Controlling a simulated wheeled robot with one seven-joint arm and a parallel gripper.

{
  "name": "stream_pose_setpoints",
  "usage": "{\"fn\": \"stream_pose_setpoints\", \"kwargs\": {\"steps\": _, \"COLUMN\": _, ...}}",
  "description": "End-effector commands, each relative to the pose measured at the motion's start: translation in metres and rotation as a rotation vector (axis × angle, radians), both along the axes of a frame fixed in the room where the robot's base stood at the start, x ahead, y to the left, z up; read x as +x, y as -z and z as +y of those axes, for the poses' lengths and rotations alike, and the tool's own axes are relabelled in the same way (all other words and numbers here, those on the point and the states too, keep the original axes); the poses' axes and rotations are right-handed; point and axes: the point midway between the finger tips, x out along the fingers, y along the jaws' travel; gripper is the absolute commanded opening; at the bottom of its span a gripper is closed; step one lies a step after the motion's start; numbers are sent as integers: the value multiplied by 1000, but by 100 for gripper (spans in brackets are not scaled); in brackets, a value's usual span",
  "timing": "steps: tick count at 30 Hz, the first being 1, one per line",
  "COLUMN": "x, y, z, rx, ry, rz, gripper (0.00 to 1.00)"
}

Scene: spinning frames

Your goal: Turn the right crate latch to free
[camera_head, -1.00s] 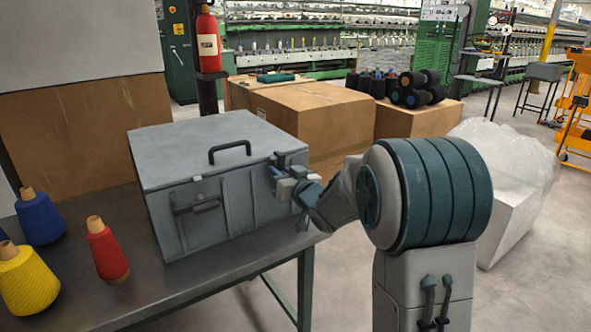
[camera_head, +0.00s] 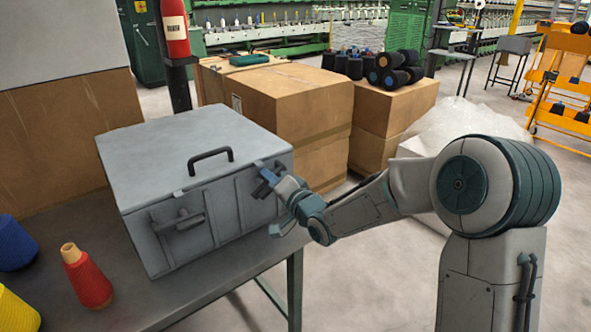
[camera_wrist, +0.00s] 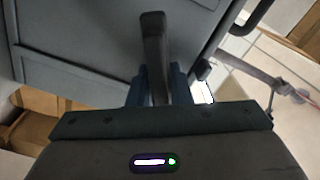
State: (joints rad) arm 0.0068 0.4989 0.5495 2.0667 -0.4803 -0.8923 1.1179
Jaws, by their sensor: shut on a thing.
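A grey metal crate (camera_head: 225,205) with a closed lid stands on the table. Its left latch (camera_head: 180,221) lies roughly level across the front. The right latch (camera_head: 263,166) is near the front's right edge, mostly hidden by my gripper (camera_head: 268,182). In the wrist view, the right latch's dark handle (camera_wrist: 153,45) stands out between the fingers of my gripper (camera_wrist: 159,88), which is shut on it. The crate front (camera_wrist: 85,40) fills the upper left there. The latch's exact angle on the crate is hard to tell.
The table (camera_head: 215,290) holds a red cone (camera_head: 88,280), a blue cone (camera_head: 15,245) and a yellow cone (camera_head: 15,310) at the left. Cardboard boxes (camera_head: 290,110) stand behind the crate. A black lid handle (camera_head: 210,160) sticks up.

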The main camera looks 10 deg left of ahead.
Motion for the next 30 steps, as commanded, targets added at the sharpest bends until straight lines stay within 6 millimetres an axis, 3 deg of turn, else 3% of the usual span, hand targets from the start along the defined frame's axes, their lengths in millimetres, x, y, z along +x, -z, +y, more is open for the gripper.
{"fn": "stream_pose_setpoints", "kwargs": {"steps": 15, "x": -2, "y": 10, "z": 3, "rx": 254, "ry": -11, "rz": 312, "gripper": 0}}
{"fn": "stream_pose_setpoints", "kwargs": {"steps": 30, "x": -2, "y": 13, "z": 3, "rx": 328, "ry": -10, "rz": 397, "gripper": 0}}
